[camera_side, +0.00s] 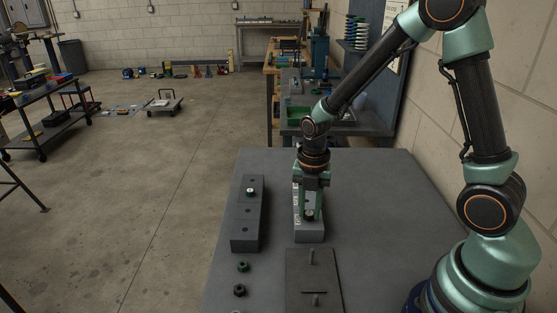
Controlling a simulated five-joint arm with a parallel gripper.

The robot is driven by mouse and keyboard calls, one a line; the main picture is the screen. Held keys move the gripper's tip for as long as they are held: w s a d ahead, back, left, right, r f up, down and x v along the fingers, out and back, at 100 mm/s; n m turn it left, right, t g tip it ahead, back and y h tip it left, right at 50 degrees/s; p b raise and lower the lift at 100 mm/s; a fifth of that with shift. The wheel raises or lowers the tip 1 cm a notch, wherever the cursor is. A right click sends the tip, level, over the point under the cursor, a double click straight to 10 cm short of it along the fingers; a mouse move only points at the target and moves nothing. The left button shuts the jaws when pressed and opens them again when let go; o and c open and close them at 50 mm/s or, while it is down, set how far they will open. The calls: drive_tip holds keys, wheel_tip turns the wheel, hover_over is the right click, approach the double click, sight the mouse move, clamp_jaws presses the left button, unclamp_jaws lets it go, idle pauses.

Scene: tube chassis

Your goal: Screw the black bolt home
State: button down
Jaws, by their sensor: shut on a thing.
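My gripper (308,214) points straight down over the light grey block (309,236) at the middle of the grey table. It is shut on a small dark piece at the block's top, which looks like the black bolt (309,218). The fingers hide most of the bolt, and I cannot tell how deep it sits. The gripper and wrist also cover much of the block's far part.
A dark grey block (246,225) with holes stands to the left, with a white-and-green piece (250,191) on it. A green ring-like piece (243,266) and a black one (239,291) lie in front. A flat plate (330,275) with pins lies near the front.

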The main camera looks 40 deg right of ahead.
drive_tip(key=shift+m, duration=1.4)
drive_tip(key=shift+m, duration=0.9)
drive_tip(key=m, duration=0.3)
drive_tip(key=shift+f, duration=0.1)
drive_tip(key=shift+m, duration=0.3)
drive_tip(key=shift+m, duration=0.4)
drive_tip(key=m, duration=0.4)
